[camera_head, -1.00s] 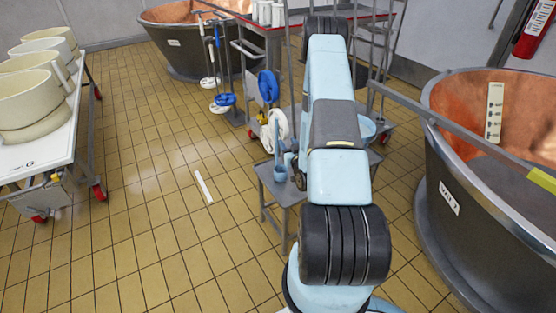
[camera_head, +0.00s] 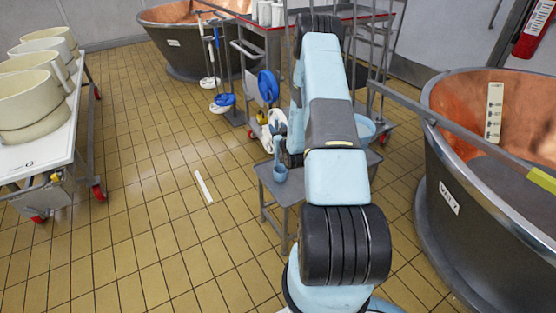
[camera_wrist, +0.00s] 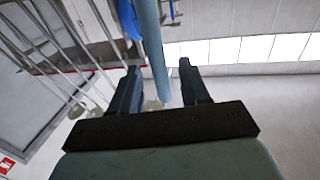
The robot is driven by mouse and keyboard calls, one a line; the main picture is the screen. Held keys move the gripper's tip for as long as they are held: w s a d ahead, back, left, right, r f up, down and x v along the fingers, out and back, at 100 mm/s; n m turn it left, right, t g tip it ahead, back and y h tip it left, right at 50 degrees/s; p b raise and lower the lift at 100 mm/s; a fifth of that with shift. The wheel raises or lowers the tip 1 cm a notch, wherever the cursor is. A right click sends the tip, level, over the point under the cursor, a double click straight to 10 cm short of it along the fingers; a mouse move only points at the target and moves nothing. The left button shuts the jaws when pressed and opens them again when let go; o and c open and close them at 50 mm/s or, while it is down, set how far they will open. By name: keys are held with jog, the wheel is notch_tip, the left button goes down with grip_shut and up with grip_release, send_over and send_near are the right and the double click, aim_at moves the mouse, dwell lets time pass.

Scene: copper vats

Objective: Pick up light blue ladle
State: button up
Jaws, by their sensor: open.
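The light blue ladle (camera_head: 280,172) stands upright on a small grey stand in the head view. Its cup is at the bottom and its thin handle rises beside my arm. In the wrist view the ladle's handle (camera_wrist: 152,40) runs from the top edge down between the two dark fingers. My gripper (camera_wrist: 159,68) is open, with one finger on each side of the handle in the picture. A gap shows between the handle and the right finger; contact cannot be told. In the head view my arm hides most of the gripper.
The grey stand (camera_head: 250,172) also carries a light blue bowl (camera_head: 365,128), partly behind my arm. A copper vat (camera_head: 450,190) stands close on the right. A table with cream tubs (camera_head: 30,100) is at left. Blue and white hoses (camera_head: 268,87) hang behind.

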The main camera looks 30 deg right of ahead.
jog(key=shift+w+d, duration=0.15)
jog(key=shift+w, duration=0.85)
grip_shut()
